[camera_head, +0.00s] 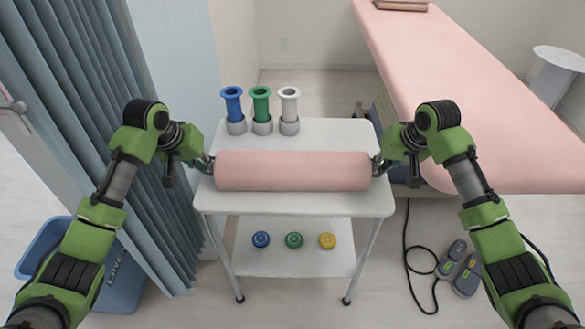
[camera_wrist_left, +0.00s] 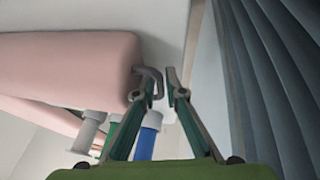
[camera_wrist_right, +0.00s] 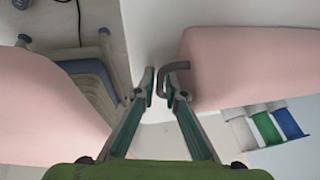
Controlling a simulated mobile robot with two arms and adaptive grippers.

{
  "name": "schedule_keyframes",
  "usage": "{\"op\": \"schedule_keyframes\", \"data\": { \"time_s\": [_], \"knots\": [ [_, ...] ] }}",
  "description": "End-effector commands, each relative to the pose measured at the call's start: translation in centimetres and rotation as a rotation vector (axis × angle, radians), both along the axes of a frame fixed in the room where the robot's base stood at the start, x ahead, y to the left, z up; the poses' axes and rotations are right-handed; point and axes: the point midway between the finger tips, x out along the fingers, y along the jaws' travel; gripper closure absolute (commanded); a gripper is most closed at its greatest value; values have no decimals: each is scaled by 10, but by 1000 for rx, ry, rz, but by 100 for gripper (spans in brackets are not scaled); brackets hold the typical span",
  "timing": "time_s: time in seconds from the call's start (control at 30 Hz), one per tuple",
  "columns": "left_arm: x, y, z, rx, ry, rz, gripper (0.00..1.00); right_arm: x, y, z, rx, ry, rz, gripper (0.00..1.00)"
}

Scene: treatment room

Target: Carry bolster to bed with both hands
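The pink bolster (camera_head: 292,171) lies lengthwise across the front of the white cart's top shelf (camera_head: 330,133). Each end has a small grey handle. My left gripper (camera_head: 208,163) is at its left end. In the left wrist view its fingers are apart, with the left handle (camera_wrist_left: 159,82) between the tips. My right gripper (camera_head: 377,164) is at the right end. In the right wrist view its fingers are apart, with the right handle (camera_wrist_right: 161,80) between the tips. Neither gripper looks closed on its handle. The bed (camera_head: 470,90) has a pink top and stands behind right.
Blue (camera_head: 233,104), green (camera_head: 261,104) and white (camera_head: 289,104) spool-like items stand behind the bolster. Three round items lie on the lower shelf (camera_head: 290,262). A curtain (camera_head: 90,130) and blue bin (camera_head: 125,280) are left. A corded pedal (camera_head: 455,265) lies on the floor right.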

Motion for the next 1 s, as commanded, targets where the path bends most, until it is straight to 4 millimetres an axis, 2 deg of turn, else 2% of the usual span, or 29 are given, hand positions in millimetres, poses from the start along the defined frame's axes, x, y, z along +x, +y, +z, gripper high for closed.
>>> {"op": "schedule_keyframes", "data": {
  "time_s": [0.23, 0.3, 0.77, 1.0],
  "knots": [
    [0, 0, -1, 0, 0, 0, 89, 0, 0, 0, 0, 0, 0, 89],
    [0, 0, -1, 0, 0, 0, 100, 0, 0, 0, 0, 0, 0, 100],
    [1, 0, 3, 0, -2, 0, 100, 1, 0, 3, 0, -3, -1, 100],
    [1, 0, 18, 0, -2, 0, 100, 1, 0, 18, 0, -3, -1, 100]
  ]
}}
